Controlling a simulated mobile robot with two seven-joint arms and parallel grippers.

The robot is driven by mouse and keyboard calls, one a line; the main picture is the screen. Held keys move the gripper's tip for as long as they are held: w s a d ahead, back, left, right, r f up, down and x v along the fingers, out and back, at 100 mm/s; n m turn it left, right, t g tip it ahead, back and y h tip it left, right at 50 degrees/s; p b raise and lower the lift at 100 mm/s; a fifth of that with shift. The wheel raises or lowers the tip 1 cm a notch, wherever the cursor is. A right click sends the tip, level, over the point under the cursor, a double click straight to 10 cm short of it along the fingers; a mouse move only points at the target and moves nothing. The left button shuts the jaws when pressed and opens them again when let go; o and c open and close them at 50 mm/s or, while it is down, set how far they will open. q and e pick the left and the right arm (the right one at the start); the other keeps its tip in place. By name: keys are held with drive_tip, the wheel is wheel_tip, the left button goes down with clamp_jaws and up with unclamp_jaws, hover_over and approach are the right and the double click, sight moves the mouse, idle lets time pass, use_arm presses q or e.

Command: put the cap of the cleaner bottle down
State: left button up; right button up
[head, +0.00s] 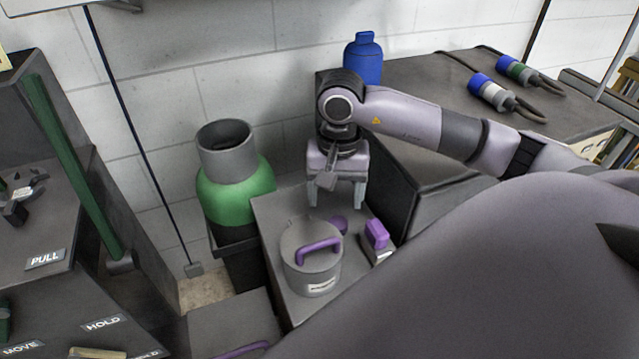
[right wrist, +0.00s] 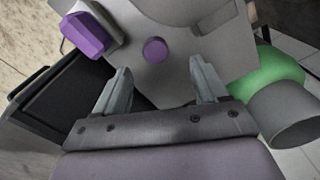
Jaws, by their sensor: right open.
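A small purple round piece (head: 338,225), which looks like the cap, lies on the grey stand top (head: 277,212). It also shows in the right wrist view (right wrist: 155,50), just beyond the fingertips. My right gripper (head: 336,198) is open, pointing down above the stand. Its fingers (right wrist: 160,68) are apart with nothing between them, and the purple piece is clear of them. A blue bottle (head: 363,62) stands behind my right arm, its lower part hidden; I cannot tell if it is the cleaner bottle. My left gripper is not in view.
A grey round pot (head: 312,272) with a purple handle stands near the purple piece. A purple-topped block (head: 376,236) sits to its right. A green container (head: 236,190) with a wide grey neck stands left. A dark bench (head: 425,85) with plugs is at the right.

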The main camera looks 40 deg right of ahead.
sight(338, 221)
drive_tip(key=shift+d+f, duration=0.2)
drive_tip(key=shift+f, duration=1.05)
drive_tip(key=shift+d+f, duration=0.15)
drive_tip(key=shift+f, duration=1.05)
drive_tip(key=shift+d+f, duration=0.2)
drive_tip(key=shift+f, duration=1.05)
drive_tip(key=c, duration=1.2)
drive_tip(key=shift+r, duration=0.2)
wheel_tip(338, 221, up, 20)
drive_tip(key=p, duration=0.2)
drive_tip(key=shift+f, duration=0.15)
